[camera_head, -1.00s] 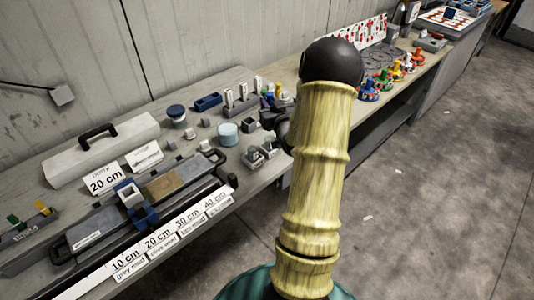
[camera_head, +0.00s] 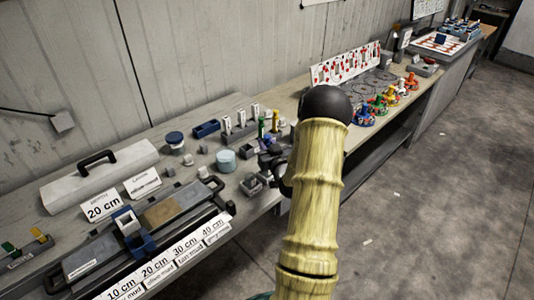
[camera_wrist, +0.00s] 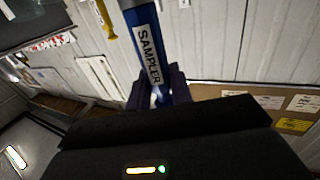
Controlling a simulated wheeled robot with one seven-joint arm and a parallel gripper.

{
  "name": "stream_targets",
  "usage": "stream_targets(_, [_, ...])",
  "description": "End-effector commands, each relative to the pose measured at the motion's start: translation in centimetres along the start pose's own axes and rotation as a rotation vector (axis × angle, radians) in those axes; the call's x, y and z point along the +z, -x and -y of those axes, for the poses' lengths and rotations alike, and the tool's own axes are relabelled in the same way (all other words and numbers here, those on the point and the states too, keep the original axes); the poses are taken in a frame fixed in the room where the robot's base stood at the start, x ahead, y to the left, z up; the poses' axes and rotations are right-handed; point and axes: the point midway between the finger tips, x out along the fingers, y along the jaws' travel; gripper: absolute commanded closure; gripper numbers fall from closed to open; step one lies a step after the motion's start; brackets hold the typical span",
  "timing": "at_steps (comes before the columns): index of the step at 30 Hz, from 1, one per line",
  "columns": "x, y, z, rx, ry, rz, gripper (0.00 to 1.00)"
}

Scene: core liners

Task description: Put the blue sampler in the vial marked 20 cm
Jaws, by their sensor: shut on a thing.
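My gripper (camera_wrist: 160,98) is shut on the blue sampler (camera_wrist: 146,45), which carries a white "SAMPLER" label and runs up out of the wrist view. In the head view my gripper (camera_head: 274,152) is a dark shape over the bench, largely hidden by my arm, and I cannot make out the sampler there. White-fronted vials (camera_head: 241,119) stand upright in a grey rack just behind and left of my gripper. Their depth marks are too small to read. A card reading "20 cm" (camera_head: 102,207) stands at the left of the bench.
A core liner (camera_head: 165,212) lies along the bench front, with 10 to 40 cm labels below. A light-blue cylinder (camera_head: 226,160) and small grey blocks are left of my gripper. Yellow (camera_head: 262,128) and green (camera_head: 275,121) upright pieces stand behind it. Coloured knobs (camera_head: 380,103) are farther right.

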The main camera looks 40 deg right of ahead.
Motion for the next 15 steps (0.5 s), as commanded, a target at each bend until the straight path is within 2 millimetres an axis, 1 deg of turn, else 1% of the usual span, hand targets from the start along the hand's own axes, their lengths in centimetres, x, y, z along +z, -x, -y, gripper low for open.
stream_targets(5, [0.5, 0.0, 0.0, 0.000, -0.001, 0.002, 0.97])
stream_targets(12, [3.4, 0.0, 0.0, 0.001, -0.002, 0.002, 0.97])
stream_targets(15, [4.1, 0.0, 0.0, 0.001, -0.001, 0.001, 0.97])
